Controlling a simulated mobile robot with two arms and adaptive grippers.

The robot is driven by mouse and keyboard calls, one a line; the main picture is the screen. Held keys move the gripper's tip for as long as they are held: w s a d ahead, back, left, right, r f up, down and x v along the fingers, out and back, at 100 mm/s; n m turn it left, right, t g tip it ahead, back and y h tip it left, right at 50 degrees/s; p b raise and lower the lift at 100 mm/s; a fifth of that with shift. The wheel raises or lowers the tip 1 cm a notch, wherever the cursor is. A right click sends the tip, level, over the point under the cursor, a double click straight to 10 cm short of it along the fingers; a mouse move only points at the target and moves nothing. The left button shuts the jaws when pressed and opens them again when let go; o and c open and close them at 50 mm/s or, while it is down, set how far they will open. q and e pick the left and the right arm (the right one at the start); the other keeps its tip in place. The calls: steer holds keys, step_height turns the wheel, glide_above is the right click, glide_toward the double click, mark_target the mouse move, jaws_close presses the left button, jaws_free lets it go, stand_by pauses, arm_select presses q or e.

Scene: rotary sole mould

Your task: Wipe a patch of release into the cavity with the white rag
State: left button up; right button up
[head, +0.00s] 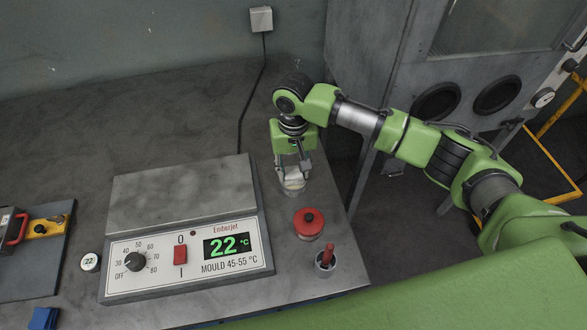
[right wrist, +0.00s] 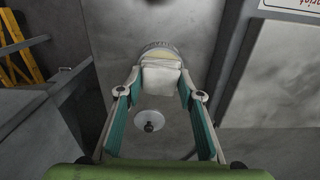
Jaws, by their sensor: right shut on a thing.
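My right gripper (head: 294,174) points down over the back right of the bench. It is shut on the white rag (right wrist: 162,78), a folded pad between its fingertips; the rag also shows small in the head view (head: 294,184). Just below the rag is a round, low tin (head: 288,190) with pale yellowish content, seen past the rag in the right wrist view (right wrist: 158,49). I cannot tell whether the rag touches that content. No mould cavity can be made out. My left gripper is not in view.
A heater plate (head: 180,195) with a control panel reads 22 °C. A red knobbed lid (head: 309,222) and a small pot with a red handle (head: 325,260) stand near the right edge. A fixture with a red handle (head: 17,227) is at far left. The bench behind the plate is clear.

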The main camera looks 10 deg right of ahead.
mark_target(293, 173)
steer(key=shift+s+f+p, duration=0.15)
steer(key=shift+p, duration=0.2)
stand_by(1.5)
step_height(293, 173, up, 5)
steer(key=p, duration=0.6)
step_height(293, 173, up, 2)
steer(key=shift+r+p, duration=0.15)
steer(key=shift+p, duration=1.05)
